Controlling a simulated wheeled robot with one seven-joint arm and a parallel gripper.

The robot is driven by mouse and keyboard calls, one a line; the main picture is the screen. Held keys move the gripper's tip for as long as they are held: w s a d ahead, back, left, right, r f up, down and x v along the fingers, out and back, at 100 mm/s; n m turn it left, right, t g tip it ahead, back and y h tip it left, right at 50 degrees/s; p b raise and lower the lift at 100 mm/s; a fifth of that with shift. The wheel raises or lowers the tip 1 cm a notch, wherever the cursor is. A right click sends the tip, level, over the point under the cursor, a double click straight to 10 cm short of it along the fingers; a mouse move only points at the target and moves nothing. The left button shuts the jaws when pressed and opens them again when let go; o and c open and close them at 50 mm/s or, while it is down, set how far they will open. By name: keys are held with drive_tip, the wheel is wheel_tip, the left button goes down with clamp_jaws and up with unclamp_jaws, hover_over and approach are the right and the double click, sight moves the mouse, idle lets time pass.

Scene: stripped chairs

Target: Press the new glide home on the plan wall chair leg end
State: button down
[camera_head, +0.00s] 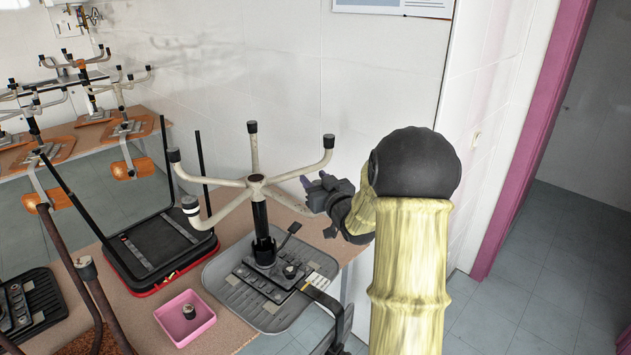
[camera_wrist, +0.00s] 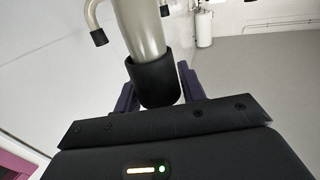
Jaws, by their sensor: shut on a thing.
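The upside-down chair with a pale five-legged base (camera_head: 257,186) stands on the table by the wall, its seat down. Several leg ends carry black glides; the near-left one (camera_head: 190,205) also shows a white band. My gripper (camera_head: 315,186) is at the end of the leg that points right. In the wrist view, a black glide (camera_wrist: 157,82) sits around that pale leg's end (camera_wrist: 139,28), between my purple fingers (camera_wrist: 160,88), which are shut on it. Whether the glide is fully seated cannot be told. The leg end is hidden by my gripper in the head view.
A pink tray (camera_head: 172,325) holding a small dark piece (camera_head: 189,311) stands at the front of the table (camera_head: 235,244). Other upturned chairs (camera_head: 122,113) stand at the left and back. A poster (camera_head: 393,5) hangs above. Open floor (camera_head: 535,265) lies right.

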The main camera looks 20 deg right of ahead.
drive_tip(key=shift+a+f, duration=0.1)
drive_tip(key=shift+f, duration=0.3)
drive_tip(key=c, duration=0.7)
unclamp_jaws()
drive_tip(key=shift+w, duration=0.1)
drive_tip(key=shift+c, duration=0.2)
drive_tip(key=shift+s+r, duration=0.1)
drive_tip(key=shift+s, duration=0.1)
drive_tip(key=s+b, duration=0.6)
drive_tip(key=s, duration=1.1)
drive_tip(key=shift+s+d, duration=0.2)
drive_tip(key=shift+s, duration=0.05)
